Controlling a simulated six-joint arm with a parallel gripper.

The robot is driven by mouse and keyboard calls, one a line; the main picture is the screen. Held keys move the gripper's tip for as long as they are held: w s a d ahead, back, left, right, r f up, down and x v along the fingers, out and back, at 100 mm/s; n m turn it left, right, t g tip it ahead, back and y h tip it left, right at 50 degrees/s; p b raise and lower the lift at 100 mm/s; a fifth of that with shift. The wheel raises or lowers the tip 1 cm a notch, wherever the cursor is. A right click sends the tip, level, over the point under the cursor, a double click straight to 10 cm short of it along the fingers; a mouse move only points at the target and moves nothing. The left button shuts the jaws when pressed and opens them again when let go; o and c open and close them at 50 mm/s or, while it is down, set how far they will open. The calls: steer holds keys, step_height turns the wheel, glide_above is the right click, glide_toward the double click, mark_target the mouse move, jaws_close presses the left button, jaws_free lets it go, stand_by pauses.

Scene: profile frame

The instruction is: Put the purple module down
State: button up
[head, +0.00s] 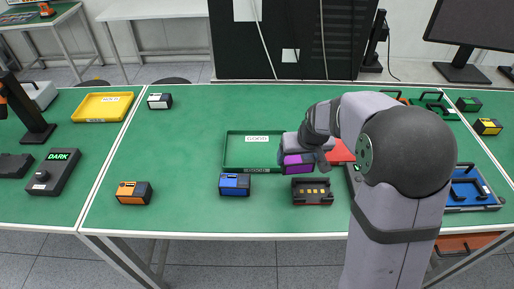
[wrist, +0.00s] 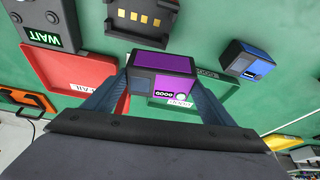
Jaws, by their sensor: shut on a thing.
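The purple module (head: 298,164) is a small dark box with a purple face, held in my gripper (head: 296,158) in the head view. In the wrist view the purple module (wrist: 162,68) sits between both fingers of my gripper (wrist: 158,85), and its small display reads GOOD. My gripper is shut on it. In the head view the module is at the right end of the green GOOD tray (head: 232,160), overlapping its edge in the picture. I cannot tell its exact height above the table.
The red tray (head: 341,151) lies right of the module, partly behind my arm. A dark fixture with gold contacts (head: 312,191) and a blue module (head: 235,184) stand in front. An orange module (head: 133,192) and a white module (head: 160,101) stand left. The green table is clear between them.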

steer(key=w+a+n+b, duration=0.1)
steer(key=w+a, duration=0.4)
steer(key=w, duration=0.1)
steer(key=r+n+y+b, duration=0.1)
steer(key=r+n+b, duration=0.1)
glide_above(258, 153)
steer(key=shift+f, duration=0.15)
steer(key=shift+f+p, duration=1.7)
steer(key=shift+f, duration=3.3)
steer(key=shift+f, duration=0.2)
steer(key=o, duration=1.3)
steer(key=shift+s, duration=0.1)
